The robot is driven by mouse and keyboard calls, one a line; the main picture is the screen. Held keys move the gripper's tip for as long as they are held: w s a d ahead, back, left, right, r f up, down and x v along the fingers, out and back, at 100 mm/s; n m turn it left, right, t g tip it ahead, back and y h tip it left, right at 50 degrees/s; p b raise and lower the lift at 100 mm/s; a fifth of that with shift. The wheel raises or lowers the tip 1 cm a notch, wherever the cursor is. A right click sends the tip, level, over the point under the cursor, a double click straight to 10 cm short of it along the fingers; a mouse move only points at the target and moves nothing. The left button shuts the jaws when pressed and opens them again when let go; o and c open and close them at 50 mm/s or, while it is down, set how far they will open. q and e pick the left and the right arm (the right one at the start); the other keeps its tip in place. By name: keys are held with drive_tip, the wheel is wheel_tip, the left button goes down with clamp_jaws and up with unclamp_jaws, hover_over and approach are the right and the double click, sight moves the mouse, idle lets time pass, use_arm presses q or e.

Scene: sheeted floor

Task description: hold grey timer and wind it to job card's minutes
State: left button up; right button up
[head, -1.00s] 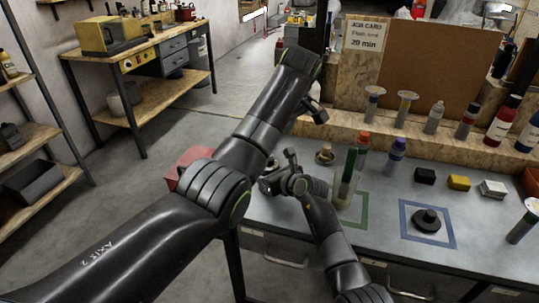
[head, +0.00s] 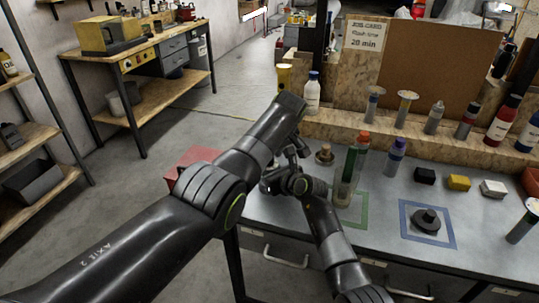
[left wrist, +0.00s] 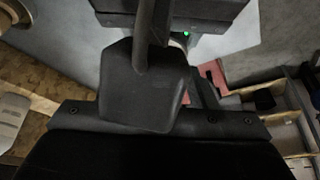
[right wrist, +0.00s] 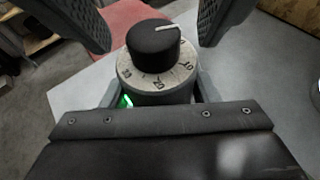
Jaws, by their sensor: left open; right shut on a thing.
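The grey timer (right wrist: 158,80) shows in the right wrist view, with a silver numbered dial and a black knob (right wrist: 154,45) whose white mark points to the upper right. In the left wrist view dark gripper parts hide the timer. The job card (head: 367,36) reads a number of minutes in the twenties; its second digit is blurred.
The bench (head: 300,215) has a green outline (head: 352,222) beside a green tube (head: 350,170) and a blue outline (head: 404,230) around a black knobbed disc (head: 427,220). Bottles line the back ledge. A red box (head: 190,165) is left of my grippers.

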use_arm(q)
drive_tip(key=shift+f, duration=0.2)
drive_tip(key=shift+c, duration=0.2)
drive_tip(key=c, duration=0.9)
drive_tip(key=shift+a+m+t+h, duration=0.1)
drive_tip(key=shift+m+t+h, duration=0.35)
drive_tip(key=shift+m, duration=1.25)
drive_tip(key=shift+c, duration=0.2)
drive_tip(key=o, duration=1)
drive_tip(key=shift+g, duration=0.25)
drive_tip(key=v, duration=1.2)
drive_tip(key=shift+a, duration=0.1)
